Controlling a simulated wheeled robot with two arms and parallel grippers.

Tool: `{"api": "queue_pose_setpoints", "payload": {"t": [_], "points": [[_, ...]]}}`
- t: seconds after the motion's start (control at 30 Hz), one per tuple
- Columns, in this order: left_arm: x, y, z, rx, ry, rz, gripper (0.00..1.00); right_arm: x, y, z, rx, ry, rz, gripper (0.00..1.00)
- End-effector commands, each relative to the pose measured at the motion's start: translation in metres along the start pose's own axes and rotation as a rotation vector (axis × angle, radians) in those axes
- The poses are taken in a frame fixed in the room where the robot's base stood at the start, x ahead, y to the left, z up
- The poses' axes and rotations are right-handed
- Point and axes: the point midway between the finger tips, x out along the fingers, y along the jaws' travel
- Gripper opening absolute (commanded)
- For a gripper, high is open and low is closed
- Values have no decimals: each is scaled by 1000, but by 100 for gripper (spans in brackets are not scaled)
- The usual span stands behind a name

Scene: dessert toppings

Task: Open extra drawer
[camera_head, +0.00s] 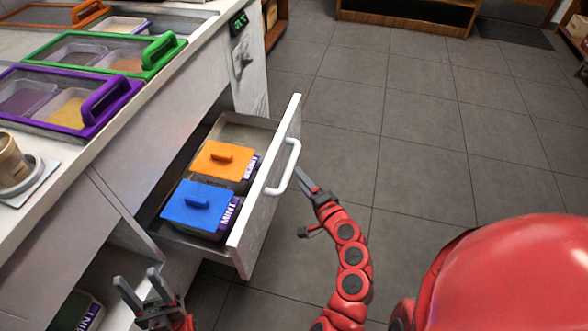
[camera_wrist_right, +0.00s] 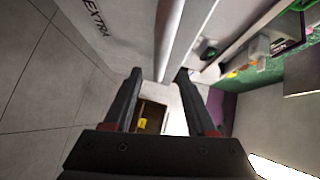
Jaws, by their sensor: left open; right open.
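The extra drawer (camera_head: 262,205) stands pulled out from the white counter. In the right wrist view its front (camera_wrist_right: 115,45) carries the word EXTRA. Its white handle (camera_head: 288,165) is on the outer face. My right gripper (camera_head: 308,180) is open just right of the handle in the head view. In the right wrist view the handle (camera_wrist_right: 168,38) lies beyond and between my open fingertips (camera_wrist_right: 159,76); I cannot tell whether they touch it. My left gripper (camera_head: 135,287) is open and empty at lower left, in front of the counter.
An orange-lidded tub (camera_head: 217,160) and a blue-lidded tub (camera_head: 198,207) sit inside the drawer. Purple-framed (camera_head: 68,98) and green-framed (camera_head: 105,54) topping bins are on the counter. A cup (camera_head: 12,160) stands at left. The tiled floor (camera_head: 420,130) to the right is clear.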

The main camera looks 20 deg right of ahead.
Motion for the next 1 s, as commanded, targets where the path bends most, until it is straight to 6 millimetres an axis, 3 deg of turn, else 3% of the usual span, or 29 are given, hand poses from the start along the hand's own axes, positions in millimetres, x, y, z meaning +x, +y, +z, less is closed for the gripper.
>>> {"api": "queue_pose_setpoints", "payload": {"t": [0.2, 0.4, 0.6, 1.0], "points": [[-2, 0, 0, 0, 0, 0, 50, -59, 3, -2, 3, 8, 4, 57], [-5, 0, 1, 0, 0, 0, 50, -94, 2, -2, 3, 5, 3, 57], [-6, 0, 1, 0, 0, 0, 50, -107, 0, -1, -1, 1, 0, 57], [-6, 0, 1, 0, 0, 0, 50, -108, 0, -1, -1, 1, 0, 57]]}}
